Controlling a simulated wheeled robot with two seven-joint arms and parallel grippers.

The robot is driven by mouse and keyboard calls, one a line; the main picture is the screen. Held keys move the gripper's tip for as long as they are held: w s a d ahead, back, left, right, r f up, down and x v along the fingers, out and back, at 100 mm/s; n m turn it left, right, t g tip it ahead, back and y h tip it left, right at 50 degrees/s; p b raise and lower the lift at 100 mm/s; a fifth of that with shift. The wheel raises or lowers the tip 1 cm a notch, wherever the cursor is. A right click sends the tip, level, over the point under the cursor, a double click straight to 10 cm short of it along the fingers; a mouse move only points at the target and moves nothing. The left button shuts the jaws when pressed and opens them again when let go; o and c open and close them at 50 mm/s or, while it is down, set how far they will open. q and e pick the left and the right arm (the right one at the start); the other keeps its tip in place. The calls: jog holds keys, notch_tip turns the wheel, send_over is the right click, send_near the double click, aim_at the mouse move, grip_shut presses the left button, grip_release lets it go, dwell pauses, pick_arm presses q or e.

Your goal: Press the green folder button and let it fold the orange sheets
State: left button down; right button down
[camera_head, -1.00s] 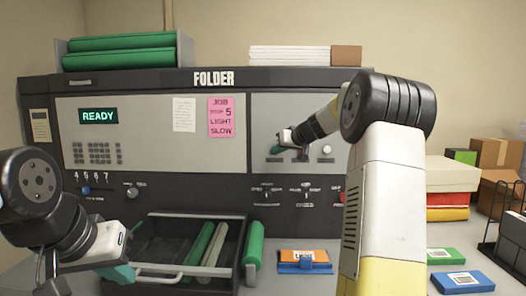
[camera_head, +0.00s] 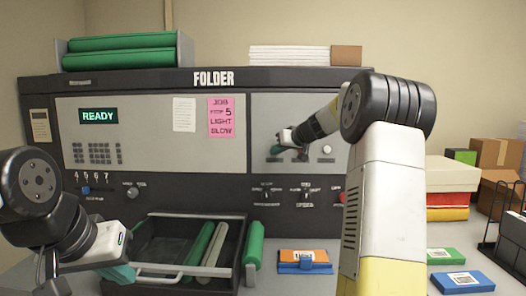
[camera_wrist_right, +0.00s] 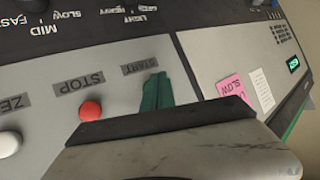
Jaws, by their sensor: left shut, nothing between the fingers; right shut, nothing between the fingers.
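The folder (camera_head: 213,78) is a wide machine with a grey panel and a green READY display (camera_head: 98,115). My right gripper (camera_head: 276,149) is shut and empty, with its green tips at the right panel. In the right wrist view the shut tips (camera_wrist_right: 156,92) are beside the START label (camera_wrist_right: 140,65). The green button is not visible there, and I cannot tell whether the tips touch it. My left gripper (camera_head: 124,273) is shut and empty by the open tray.
A red STOP button (camera_wrist_right: 90,110) and a white button (camera_wrist_right: 9,144) are near START. The open dark tray (camera_head: 150,236) holds rolls. A pink job note (camera_head: 221,118) is on the panel. Blue-green packs (camera_head: 446,257) and a wire rack (camera_head: 505,240) stand at right.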

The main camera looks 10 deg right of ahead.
jog(key=shift+w, duration=0.1)
jog(key=shift+w+d, duration=0.1)
jog(key=shift+w, duration=0.2)
